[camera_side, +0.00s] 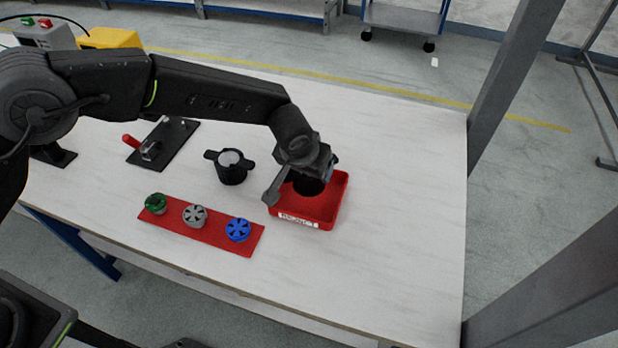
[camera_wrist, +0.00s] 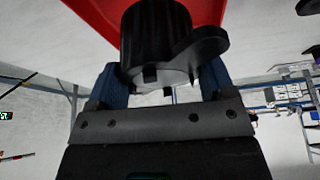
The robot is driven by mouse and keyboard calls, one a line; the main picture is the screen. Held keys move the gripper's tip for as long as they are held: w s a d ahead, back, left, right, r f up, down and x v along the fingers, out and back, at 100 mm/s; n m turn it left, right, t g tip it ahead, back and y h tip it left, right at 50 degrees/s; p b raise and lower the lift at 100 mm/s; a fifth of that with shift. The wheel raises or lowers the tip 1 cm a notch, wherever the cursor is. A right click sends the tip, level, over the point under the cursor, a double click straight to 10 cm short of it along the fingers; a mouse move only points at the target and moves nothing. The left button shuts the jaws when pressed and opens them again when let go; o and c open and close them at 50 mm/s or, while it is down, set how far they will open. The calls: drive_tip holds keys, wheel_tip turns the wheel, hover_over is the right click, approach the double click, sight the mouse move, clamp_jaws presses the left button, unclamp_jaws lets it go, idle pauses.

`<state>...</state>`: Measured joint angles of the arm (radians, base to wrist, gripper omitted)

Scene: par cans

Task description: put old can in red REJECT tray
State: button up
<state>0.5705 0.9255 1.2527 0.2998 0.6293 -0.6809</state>
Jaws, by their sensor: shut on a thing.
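My gripper (camera_side: 318,172) is over the red REJECT tray (camera_side: 341,200) in the side view. It is shut on a black can (camera_side: 308,185), whose lower part lies within the outline of the tray; I cannot tell whether it touches the tray floor. In the wrist view the blue fingers of my gripper (camera_wrist: 162,78) are on both sides of the ribbed black can (camera_wrist: 155,30), which has a flat ear to the right. The red tray (camera_wrist: 92,14) shows behind it. The tray's white label faces the front edge of the table.
A black two-eared holder with a pale top (camera_side: 232,168) stands left of the tray. A red strip (camera_side: 215,233) carries green, grey and blue round parts. A black plate with a red-handled clamp (camera_side: 165,145) lies farther left. The table right of the tray is clear.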

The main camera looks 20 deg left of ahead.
drive_tip(key=shift+d+f, duration=0.1)
drive_tip(key=shift+f, duration=1.85)
drive_tip(key=shift+f, duration=0.2)
drive_tip(key=o, duration=1.4)
drive_tip(key=v, duration=1.2)
drive_tip(key=shift+r, duration=0.15)
